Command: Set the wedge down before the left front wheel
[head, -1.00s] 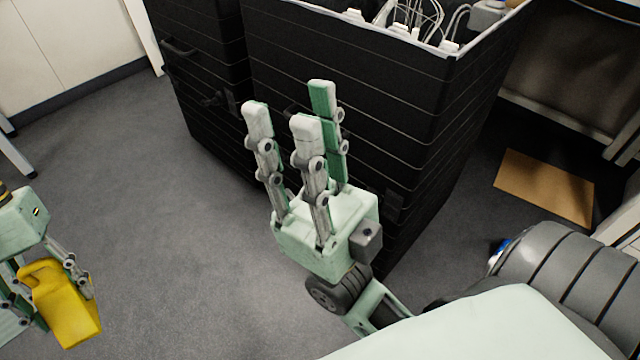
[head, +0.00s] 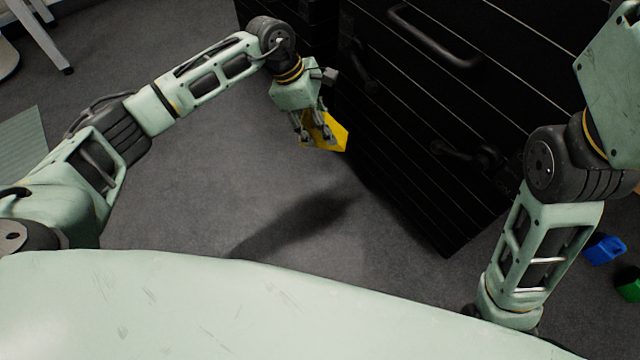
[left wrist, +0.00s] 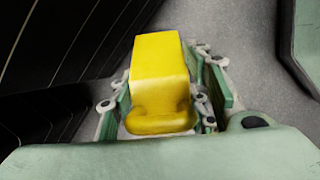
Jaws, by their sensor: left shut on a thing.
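The yellow wedge (head: 333,134) is held above the grey floor, close to the left side of the black cabinet in the head view. My left gripper (head: 313,132) is shut on it and points down. In the left wrist view the wedge (left wrist: 160,75) sits between the fingers (left wrist: 165,100), its thick end toward the palm. I cannot tell the gap between wedge and floor or cabinet. No wheel can be made out; the cabinet's lower edge is dark. My right arm shows at the right, but its gripper is out of view.
The black cabinet (head: 420,130) with handles fills the centre and upper right. A blue object (head: 603,250) and a green object (head: 630,284) lie on the floor at the right. A pale furniture leg (head: 45,35) stands at the upper left. The floor (head: 200,200) left of the cabinet is clear.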

